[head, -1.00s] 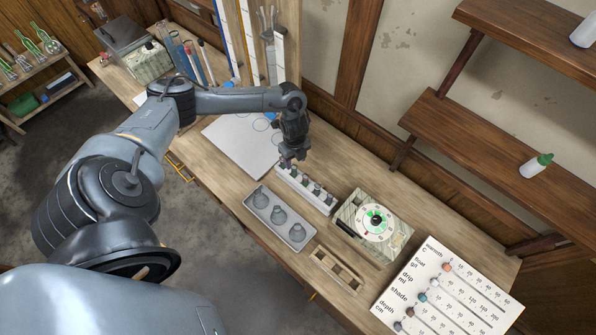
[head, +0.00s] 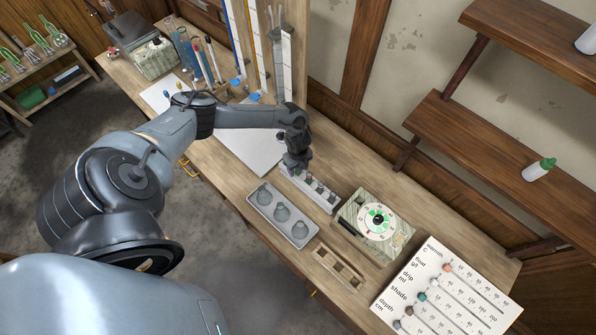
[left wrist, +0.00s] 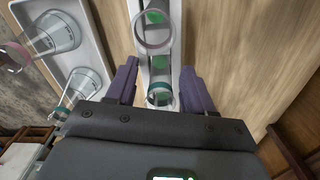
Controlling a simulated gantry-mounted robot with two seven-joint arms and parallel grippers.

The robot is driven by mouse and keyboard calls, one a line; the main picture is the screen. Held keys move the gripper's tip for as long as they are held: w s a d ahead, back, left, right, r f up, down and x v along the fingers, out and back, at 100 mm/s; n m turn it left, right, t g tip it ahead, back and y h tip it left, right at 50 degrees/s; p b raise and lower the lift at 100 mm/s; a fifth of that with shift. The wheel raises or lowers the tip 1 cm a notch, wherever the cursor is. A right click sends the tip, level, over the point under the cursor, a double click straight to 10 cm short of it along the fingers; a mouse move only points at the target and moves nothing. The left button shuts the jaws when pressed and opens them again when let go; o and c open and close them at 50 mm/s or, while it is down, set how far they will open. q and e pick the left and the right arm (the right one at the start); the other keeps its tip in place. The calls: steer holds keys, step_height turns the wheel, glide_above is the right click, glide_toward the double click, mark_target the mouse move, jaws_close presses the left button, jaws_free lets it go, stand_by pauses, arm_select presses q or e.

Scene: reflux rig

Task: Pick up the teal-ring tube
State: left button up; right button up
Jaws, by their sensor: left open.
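The teal-ring tube (left wrist: 160,96) stands in the white rack (left wrist: 143,84); in the left wrist view its clear mouth with a teal band shows close to my gripper. My left gripper (left wrist: 159,72) is open, with one purple finger on each side of this tube. Its lower part is hidden by the rack and the gripper body. A tube with a pinkish ring (left wrist: 152,32) stands further along the same rack. In the head view my left gripper (head: 291,168) is low over the upper-left end of the rack (head: 326,204) and hides the tube there. My right gripper is not in view.
A grey tray (head: 250,207) with three flasks lies beside the rack. A dial box (head: 402,232), a wooden holder (head: 322,262) and a slider board (head: 425,318) stand to the right. A white sheet (head: 248,150) lies behind the gripper. Tall gauges rise at the back.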

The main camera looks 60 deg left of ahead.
arm_select(q)
jaws_close()
steer(key=shift+r, duration=0.15)
step_height(320, 180, up, 10)
steer(key=shift+f+b, duration=0.1)
steer(key=shift+b, duration=0.3)
stand_by(0.3)
